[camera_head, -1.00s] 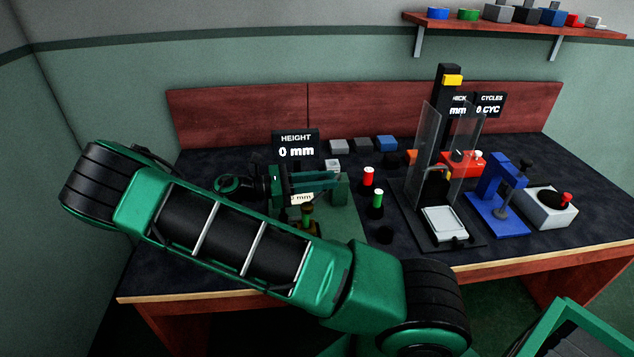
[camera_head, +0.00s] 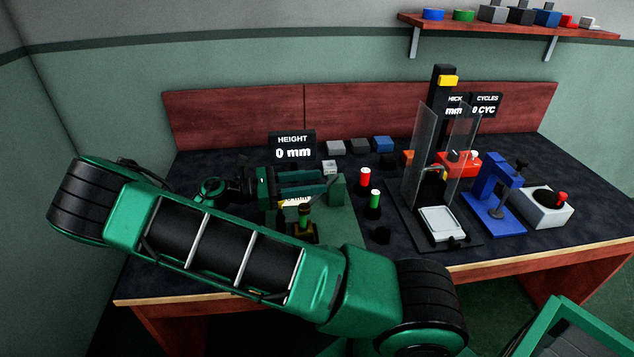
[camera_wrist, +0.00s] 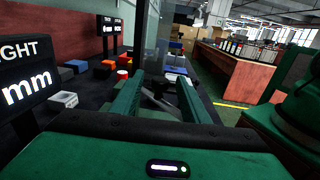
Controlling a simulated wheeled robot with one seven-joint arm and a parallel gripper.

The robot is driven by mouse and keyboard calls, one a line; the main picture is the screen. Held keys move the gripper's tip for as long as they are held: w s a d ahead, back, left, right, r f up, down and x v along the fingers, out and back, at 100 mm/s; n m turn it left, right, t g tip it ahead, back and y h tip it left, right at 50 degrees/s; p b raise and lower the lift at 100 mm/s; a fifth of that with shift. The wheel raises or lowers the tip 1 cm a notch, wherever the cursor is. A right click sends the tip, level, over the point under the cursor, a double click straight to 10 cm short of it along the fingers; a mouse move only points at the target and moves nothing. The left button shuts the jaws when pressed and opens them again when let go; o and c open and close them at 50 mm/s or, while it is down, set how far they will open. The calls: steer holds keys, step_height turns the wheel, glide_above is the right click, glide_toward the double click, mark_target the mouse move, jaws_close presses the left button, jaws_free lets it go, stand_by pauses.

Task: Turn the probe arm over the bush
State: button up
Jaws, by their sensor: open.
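My gripper (camera_head: 326,184) is open and points right across the green gauge station under the HEIGHT display (camera_head: 292,147), which reads 0 mm. Its two green fingers also show in the wrist view (camera_wrist: 162,90), with a thin grey bar (camera_wrist: 158,104) between or just beyond them. That bar may be the probe arm; I cannot tell whether a finger touches it. A green post (camera_head: 338,191) stands just right of the fingertips. A brass-coloured piece with a green top (camera_head: 303,220), possibly the bush on its seat, stands in front of the fingers. My arm hides part of the station's front.
Red (camera_head: 365,177) and green-topped (camera_head: 375,203) cylinders stand right of the station. Farther right are a clear-shielded press (camera_head: 436,200), a blue fixture (camera_head: 497,195) and a white box with a red knob (camera_head: 543,207). Small blocks (camera_head: 360,146) line the back.

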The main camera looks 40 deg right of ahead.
steer(key=v, duration=0.8)
steer(key=shift+w+a, duration=0.15)
steer(key=shift+a, duration=0.1)
